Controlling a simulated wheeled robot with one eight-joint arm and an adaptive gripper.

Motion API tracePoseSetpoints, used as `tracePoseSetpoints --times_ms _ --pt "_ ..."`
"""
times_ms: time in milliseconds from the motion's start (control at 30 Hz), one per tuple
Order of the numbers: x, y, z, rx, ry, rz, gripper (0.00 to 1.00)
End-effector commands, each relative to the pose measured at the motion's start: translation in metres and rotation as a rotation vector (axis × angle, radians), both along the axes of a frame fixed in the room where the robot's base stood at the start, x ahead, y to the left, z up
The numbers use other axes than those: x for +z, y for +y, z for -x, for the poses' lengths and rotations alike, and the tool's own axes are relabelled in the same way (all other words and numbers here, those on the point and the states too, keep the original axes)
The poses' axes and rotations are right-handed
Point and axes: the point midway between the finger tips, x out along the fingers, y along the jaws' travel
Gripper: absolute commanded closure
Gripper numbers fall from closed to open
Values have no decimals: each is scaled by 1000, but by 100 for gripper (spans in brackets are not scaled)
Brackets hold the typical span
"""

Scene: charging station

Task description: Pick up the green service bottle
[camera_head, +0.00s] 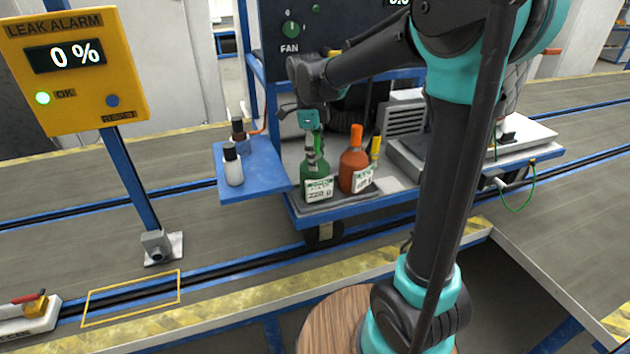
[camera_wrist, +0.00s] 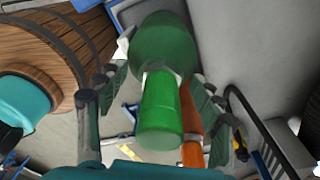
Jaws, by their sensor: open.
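The green service bottle (camera_head: 317,186) stands upright with a white label at the front left of the cart's tray, just left of the orange bottle (camera_head: 355,170). My gripper (camera_head: 311,150) points down over its neck. In the wrist view the green bottle (camera_wrist: 160,115) lies between the two spread fingers of my gripper (camera_wrist: 160,82), one on each side. The jaws are open, with the neck between them. Whether a finger touches the bottle cannot be told. The orange bottle (camera_wrist: 192,130) shows partly behind the green one.
A blue side shelf (camera_head: 255,180) to the left holds a white bottle (camera_head: 232,165) and a dark bottle (camera_head: 239,133). A yellow-capped bottle (camera_head: 376,145) stands behind the orange one. A yellow leak alarm panel (camera_head: 75,70) stands at the left. A wooden barrel (camera_wrist: 50,50) shows in the wrist view.

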Motion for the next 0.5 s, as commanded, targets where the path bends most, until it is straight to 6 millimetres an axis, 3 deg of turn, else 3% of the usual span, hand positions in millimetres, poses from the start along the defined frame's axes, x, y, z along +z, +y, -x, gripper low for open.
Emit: tracePoseSetpoints --times_ms 67,500 --pt "0 0 0 0 0 0 36" --pt "0 0 0 0 0 0 90"
